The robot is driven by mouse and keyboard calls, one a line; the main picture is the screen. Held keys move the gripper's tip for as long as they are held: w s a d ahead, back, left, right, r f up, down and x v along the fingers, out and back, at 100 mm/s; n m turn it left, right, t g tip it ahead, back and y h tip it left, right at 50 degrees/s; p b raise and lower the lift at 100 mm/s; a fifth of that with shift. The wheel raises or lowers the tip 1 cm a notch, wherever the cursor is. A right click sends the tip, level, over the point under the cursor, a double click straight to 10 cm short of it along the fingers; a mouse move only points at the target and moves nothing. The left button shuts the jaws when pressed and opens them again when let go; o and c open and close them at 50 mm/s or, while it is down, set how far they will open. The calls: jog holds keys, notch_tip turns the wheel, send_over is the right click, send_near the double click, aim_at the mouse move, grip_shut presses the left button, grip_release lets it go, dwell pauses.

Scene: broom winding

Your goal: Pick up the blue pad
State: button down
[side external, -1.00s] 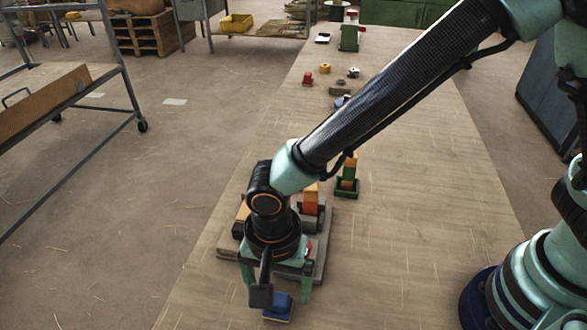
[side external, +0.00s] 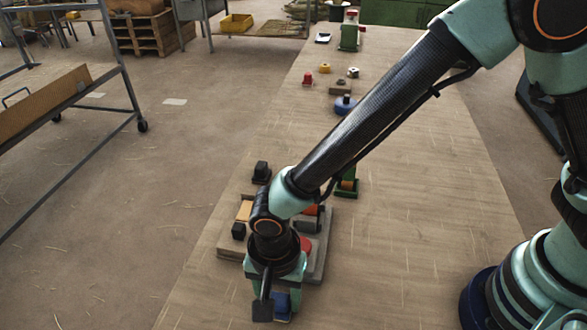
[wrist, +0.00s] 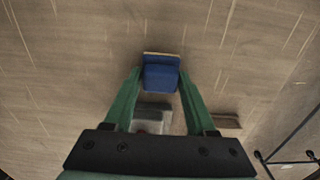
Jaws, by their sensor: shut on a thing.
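The blue pad (side external: 282,303) is at the near end of the wooden table, just in front of the grey board. In the wrist view the blue pad (wrist: 160,77) shows as a dark blue block with a pale tan edge. My gripper (side external: 274,307) points down over it, and its green fingers are shut on the pad's two sides. The wrist view shows the same gripper (wrist: 160,82) with one finger on each side of the pad. Whether the pad touches the table is not clear.
The grey board (side external: 318,262) with black, orange and red parts lies right behind my gripper. A green holder (side external: 346,190) stands beyond it. A blue round part (side external: 345,105) and small red and yellow parts sit farther back. The table's right side is clear.

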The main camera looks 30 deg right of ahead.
aim_at(278, 296)
jog(key=shift+r, duration=0.1)
notch_tip(278, 296, up, 20)
dwell(0.5)
